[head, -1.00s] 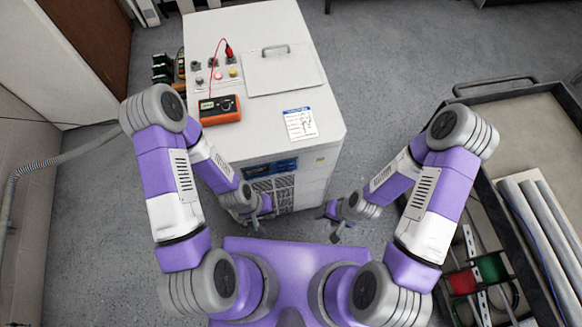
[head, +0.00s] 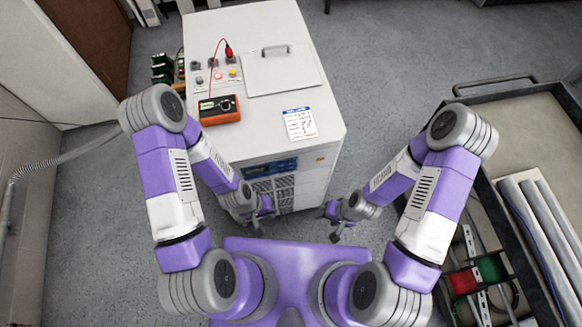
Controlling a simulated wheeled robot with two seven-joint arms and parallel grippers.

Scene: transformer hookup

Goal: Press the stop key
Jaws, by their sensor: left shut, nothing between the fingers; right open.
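The white cabinet (head: 270,118) stands in front of me. On the left of its top is a small panel with several keys and sockets, including a red key (head: 199,79), a pale key (head: 217,75) and a yellow key (head: 233,73). Labels are too small to read, so I cannot tell which is the stop key. A blue-framed panel (head: 270,168) sits on the cabinet's front. My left gripper (head: 260,214) is shut and empty, low by the cabinet's front face. My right gripper (head: 335,228) is open and empty, near the cabinet's lower front right corner.
An orange meter (head: 220,110) with a red lead (head: 213,68) lies on the cabinet top beside the keys. A lid with a handle (head: 282,74) and a paper sheet (head: 300,123) are also there. A dark cart (head: 520,95) with grey tubes (head: 545,240) stands at right. Floor between is clear.

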